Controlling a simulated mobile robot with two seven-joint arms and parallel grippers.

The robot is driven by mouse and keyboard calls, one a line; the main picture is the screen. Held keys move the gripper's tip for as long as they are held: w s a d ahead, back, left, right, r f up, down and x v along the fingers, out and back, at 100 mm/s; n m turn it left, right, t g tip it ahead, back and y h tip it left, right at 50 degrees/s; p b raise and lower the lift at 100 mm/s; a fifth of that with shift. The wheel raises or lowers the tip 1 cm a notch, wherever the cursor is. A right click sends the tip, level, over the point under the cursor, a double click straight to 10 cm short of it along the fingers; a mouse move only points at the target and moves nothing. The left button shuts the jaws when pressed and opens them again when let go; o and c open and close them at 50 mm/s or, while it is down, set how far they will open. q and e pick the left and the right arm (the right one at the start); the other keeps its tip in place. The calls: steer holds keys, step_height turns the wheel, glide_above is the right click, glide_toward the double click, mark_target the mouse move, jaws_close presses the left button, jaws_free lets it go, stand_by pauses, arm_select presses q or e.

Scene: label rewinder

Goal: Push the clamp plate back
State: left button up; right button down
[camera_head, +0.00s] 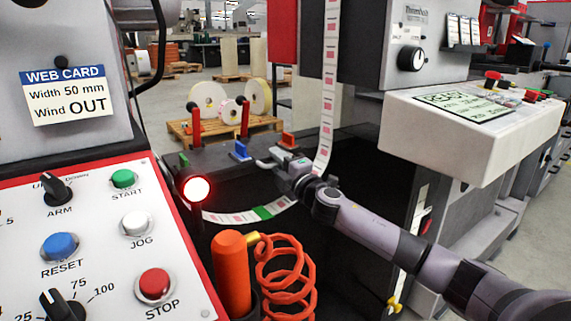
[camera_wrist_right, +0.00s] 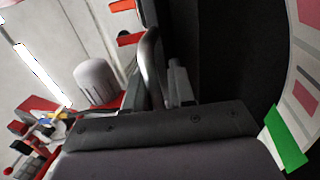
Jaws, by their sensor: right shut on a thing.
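My right gripper (camera_head: 276,160) reaches in from the right in the head view, over the back edge of the dark machine bed. It is shut on a curved metal handle (camera_wrist_right: 150,65), which rises between the fingers in the right wrist view. The handle appears to belong to the clamp plate; the plate itself is mostly hidden by the gripper and cannot be told apart clearly. My left gripper is in neither view.
The label web (camera_head: 328,90) hangs down right of the gripper and curves left, with a green patch (camera_head: 262,212). A lit red lamp (camera_head: 197,189), orange handle (camera_head: 232,275) and coiled hose (camera_head: 285,275) stand in front. The control panel (camera_head: 100,220) fills the left.

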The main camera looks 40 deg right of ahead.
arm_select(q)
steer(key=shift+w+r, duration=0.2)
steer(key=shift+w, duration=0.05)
arm_select(e)
steer(key=shift+w+d+r, duration=0.35)
steer(key=shift+w+r, duration=0.1)
steer(key=shift+r, duration=0.05)
steer(key=c, duration=1.2)
jaws_free()
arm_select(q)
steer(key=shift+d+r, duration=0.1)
arm_select(e)
steer(key=shift+o, duration=0.2)
steer(key=shift+a+f, duration=0.1)
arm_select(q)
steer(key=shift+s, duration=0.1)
arm_select(e)
steer(key=shift+a+f, duration=0.1)
steer(key=shift+f, duration=0.05)
